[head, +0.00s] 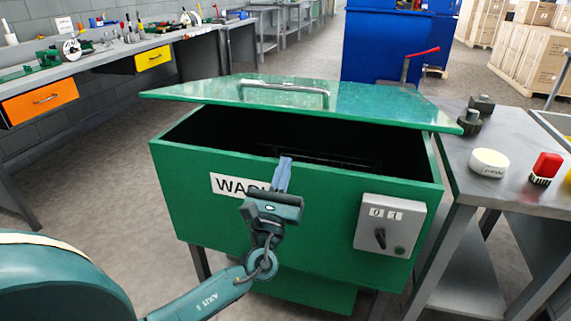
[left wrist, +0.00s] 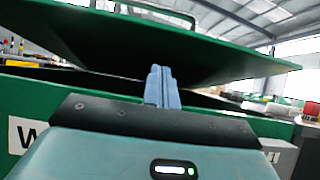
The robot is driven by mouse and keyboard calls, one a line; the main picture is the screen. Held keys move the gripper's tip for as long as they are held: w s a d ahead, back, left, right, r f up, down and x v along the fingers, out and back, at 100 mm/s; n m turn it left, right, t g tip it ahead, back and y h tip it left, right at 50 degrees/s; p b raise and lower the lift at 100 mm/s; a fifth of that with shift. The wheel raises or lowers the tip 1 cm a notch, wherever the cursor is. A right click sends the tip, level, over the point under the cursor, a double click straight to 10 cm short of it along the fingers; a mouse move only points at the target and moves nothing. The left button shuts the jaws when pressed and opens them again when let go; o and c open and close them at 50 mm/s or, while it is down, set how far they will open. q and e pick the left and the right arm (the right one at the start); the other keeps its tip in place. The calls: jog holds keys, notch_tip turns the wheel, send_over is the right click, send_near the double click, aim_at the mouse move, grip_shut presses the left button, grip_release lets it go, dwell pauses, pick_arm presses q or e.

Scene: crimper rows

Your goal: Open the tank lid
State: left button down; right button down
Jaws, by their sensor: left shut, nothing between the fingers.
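The green wash tank (head: 310,215) stands in the middle of the head view, with its dark inside showing between the front wall and the lid. Its green lid (head: 375,98) has a metal bar handle (head: 285,88) on top and is partly raised, its front edge clear of the tank's front rim. In the left wrist view the lid's underside (left wrist: 90,40) slopes overhead. My left gripper (head: 285,162) is shut and empty, fingers pointing up at the tank's front rim, below the lid. The left wrist view shows its closed fingers (left wrist: 160,82). My right gripper is not in view.
A control box (head: 390,225) with a knob is on the tank's front right. A metal table (head: 490,195) at right holds a white round container (head: 489,163) and a red-topped item (head: 545,168). A workbench with tools and drawers (head: 40,100) runs along the left. A blue cabinet (head: 385,45) stands behind.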

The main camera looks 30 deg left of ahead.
pick_arm(q)
jog(key=w+a+r+p, duration=0.1)
jog(key=w+r+p, duration=0.1)
jog(key=w+r, duration=0.5)
jog(key=shift+a+r, duration=0.35)
jog(key=shift+r, duration=0.2)
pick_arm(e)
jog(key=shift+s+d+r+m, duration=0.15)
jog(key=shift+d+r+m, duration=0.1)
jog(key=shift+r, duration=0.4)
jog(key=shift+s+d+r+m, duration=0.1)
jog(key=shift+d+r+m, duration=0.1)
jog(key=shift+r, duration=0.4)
